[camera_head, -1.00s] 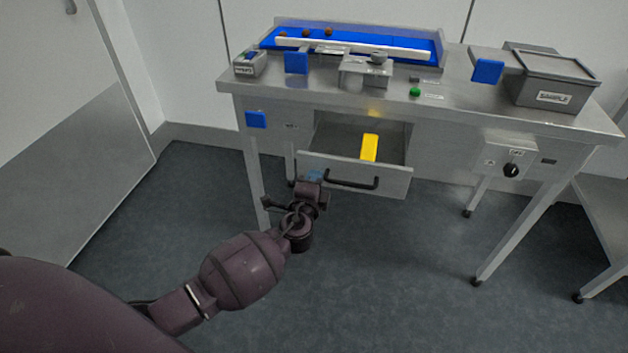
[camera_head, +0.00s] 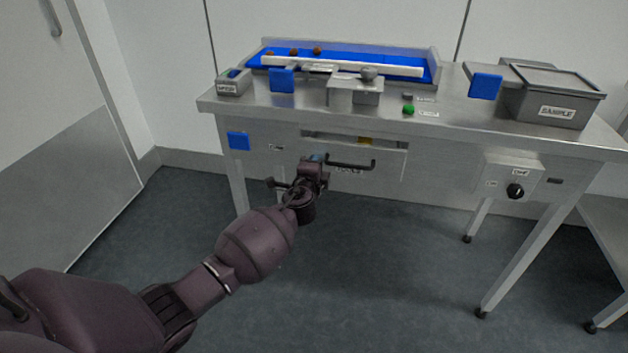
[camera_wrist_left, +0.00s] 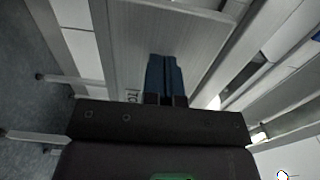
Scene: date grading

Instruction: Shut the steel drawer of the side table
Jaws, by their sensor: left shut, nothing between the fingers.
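The steel drawer (camera_head: 385,163) of the side table (camera_head: 462,135) stands slightly open; a narrow gap shows above its front panel. A sliver of a yellow thing (camera_head: 365,141) shows inside. A dark bar handle (camera_head: 350,164) is on the drawer front. My left gripper (camera_head: 314,160) is shut and empty, with its fingertips at the left part of the drawer front, beside the handle. In the left wrist view, its blue fingers (camera_wrist_left: 165,78) lie together against or very near the drawer front (camera_wrist_left: 190,35). My right gripper is not in view.
On the tabletop are a blue-lined tray (camera_head: 345,55) with several dates, a grey sample box (camera_head: 552,102), a green button (camera_head: 408,109) and small steel fittings. A control box with a black knob (camera_head: 514,190) hangs at the right. The floor in front is clear.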

